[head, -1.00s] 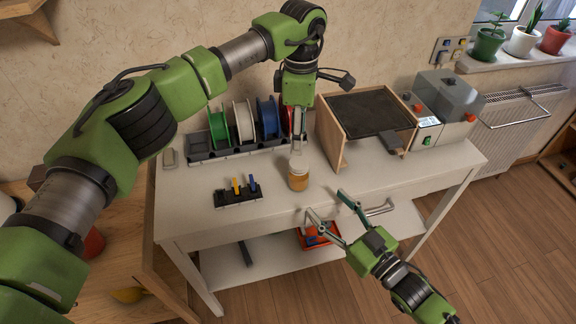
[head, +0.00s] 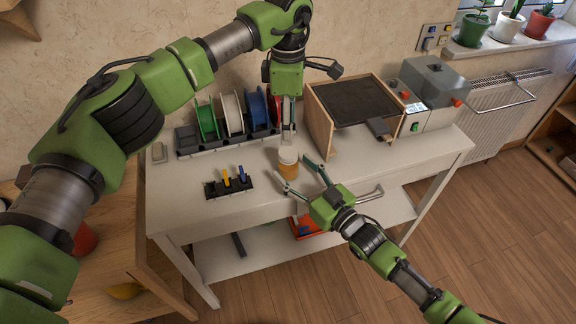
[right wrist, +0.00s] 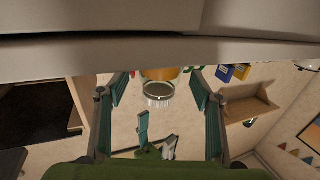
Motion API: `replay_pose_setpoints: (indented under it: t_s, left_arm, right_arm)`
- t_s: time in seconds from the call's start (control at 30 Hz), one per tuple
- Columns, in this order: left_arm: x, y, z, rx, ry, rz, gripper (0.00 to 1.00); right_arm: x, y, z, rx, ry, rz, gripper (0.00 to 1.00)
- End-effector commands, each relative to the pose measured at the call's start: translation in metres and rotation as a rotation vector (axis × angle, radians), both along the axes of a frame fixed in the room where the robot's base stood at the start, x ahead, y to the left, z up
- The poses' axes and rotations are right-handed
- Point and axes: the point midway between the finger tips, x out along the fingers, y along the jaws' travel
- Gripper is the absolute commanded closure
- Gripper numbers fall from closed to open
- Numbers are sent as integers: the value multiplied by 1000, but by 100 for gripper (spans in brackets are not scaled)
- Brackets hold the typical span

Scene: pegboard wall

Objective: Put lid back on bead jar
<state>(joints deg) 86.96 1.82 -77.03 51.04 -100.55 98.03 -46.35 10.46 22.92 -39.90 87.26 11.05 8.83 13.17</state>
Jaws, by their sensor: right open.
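The bead jar (head: 287,169), amber with a pale top, stands upright near the table's front edge. In the right wrist view the jar (right wrist: 160,75) appears upside down between my right fingers, with a pale, ribbed top part; I cannot tell whether that is the lid or the neck. My right gripper (head: 300,175) is open, its fingertips close in front of the jar. My left gripper (head: 288,140) points down just above and behind the jar, its fingers near each other; whether it holds anything is unclear. I make out no separate lid.
A rack of spools (head: 232,120) stands behind, with a small black holder of coloured tools (head: 228,185) left of the jar. A wooden box with a dark top (head: 354,102) and a grey machine (head: 430,95) stand right. The white table (head: 190,212) is clear at its front left.

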Motion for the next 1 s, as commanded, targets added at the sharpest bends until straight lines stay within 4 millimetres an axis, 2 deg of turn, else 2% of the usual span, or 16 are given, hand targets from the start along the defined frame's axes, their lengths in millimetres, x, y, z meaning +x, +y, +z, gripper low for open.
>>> replay_pose_setpoints:
  t_s: [0.1,0.23,0.63,0.67,0.87,1.0]
  left_arm:
    - [0,0,0,0,0,0,52]
    - [0,0,0,0,0,0,52]
    - [0,0,0,0,0,0,52]
    - [0,0,0,0,0,0,52]
    - [0,0,0,0,0,0,52]
    - [0,0,0,0,0,9,52]
  right_arm:
    - [15,11,1,1,-1,0,40]
    - [24,18,1,1,-1,0,40]
    - [28,22,0,0,0,1,40]
    - [28,22,0,0,0,0,46]
    - [28,22,0,0,0,0,98]
    - [28,22,0,0,0,0,100]
